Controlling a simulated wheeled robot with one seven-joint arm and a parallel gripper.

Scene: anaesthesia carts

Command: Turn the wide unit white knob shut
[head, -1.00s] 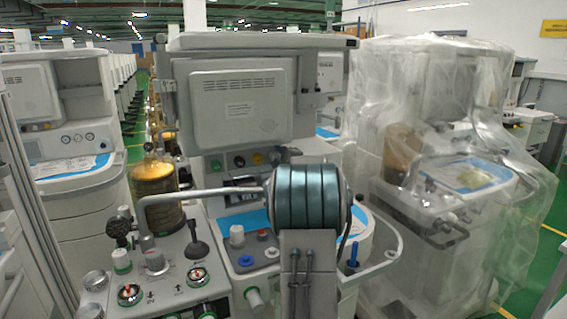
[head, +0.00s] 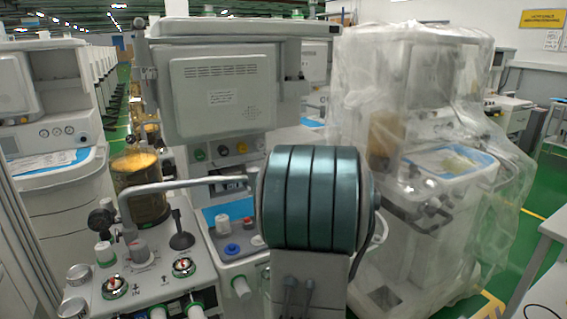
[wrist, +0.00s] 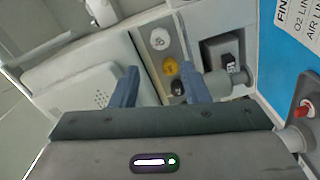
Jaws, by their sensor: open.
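In the head view the wide grey central unit (head: 222,95) faces me, with a row of knobs under its screen panel. A white knob (head: 222,223) stands on its lower panel beside a blue knob (head: 231,249). In the wrist view a white round knob (wrist: 160,38) sits in a row with a yellow knob (wrist: 170,65) and a black knob (wrist: 177,88). I cannot tell which white knob the task names. My gripper (wrist: 160,88) is open and empty, its two blue-grey fingers spread in front of this row. In the head view my arm hides part of the unit.
A plastic-wrapped unit (head: 400,150) stands close at right. Another cart (head: 45,130) stands at left. A bent metal pipe (head: 185,188), an amber canister (head: 138,185) and a front panel with gauges (head: 150,285) stand left of my arm. Green floor shows at right.

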